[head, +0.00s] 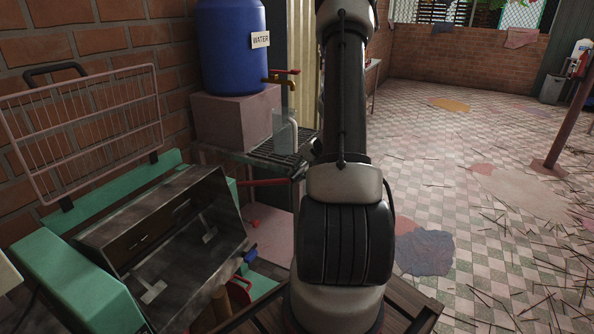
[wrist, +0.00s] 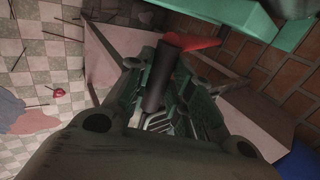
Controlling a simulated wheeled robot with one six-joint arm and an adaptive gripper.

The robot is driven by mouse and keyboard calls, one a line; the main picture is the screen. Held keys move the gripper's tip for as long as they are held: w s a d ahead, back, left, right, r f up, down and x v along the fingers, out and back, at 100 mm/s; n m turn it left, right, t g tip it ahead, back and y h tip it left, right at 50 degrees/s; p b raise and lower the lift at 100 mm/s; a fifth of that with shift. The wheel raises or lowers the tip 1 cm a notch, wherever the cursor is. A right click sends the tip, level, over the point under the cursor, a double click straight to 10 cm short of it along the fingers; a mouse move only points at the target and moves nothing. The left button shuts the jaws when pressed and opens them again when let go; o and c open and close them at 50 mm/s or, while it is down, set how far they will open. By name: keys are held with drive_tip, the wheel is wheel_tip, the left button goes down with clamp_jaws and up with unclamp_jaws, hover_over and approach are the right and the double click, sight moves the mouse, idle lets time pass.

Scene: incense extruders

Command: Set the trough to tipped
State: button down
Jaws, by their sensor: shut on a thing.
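The trough (head: 160,245) is a worn grey metal box at the lower left in the head view, set in a green machine frame (head: 60,270). It leans over, its open side turned toward the right and front, with paddles showing inside. A red lever (head: 262,182) reaches right from the machine toward my arm. In the wrist view, the red lever (wrist: 195,43) ends in a black grip (wrist: 158,85). My gripper (wrist: 160,105) is shut on this grip; its fingers hide part of it. In the head view my arm hides most of the gripper.
A wire guard (head: 85,130) stands raised behind the trough. A blue water barrel (head: 232,45) on a block and a grated stand with a clear jug (head: 285,135) are behind the lever. The tiled floor (head: 470,150) at right is open, with scattered sticks.

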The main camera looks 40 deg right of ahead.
drive_tip(key=c, duration=1.3)
unclamp_jaws()
drive_tip(key=v, duration=1.2)
drive_tip(key=shift+s, duration=0.1)
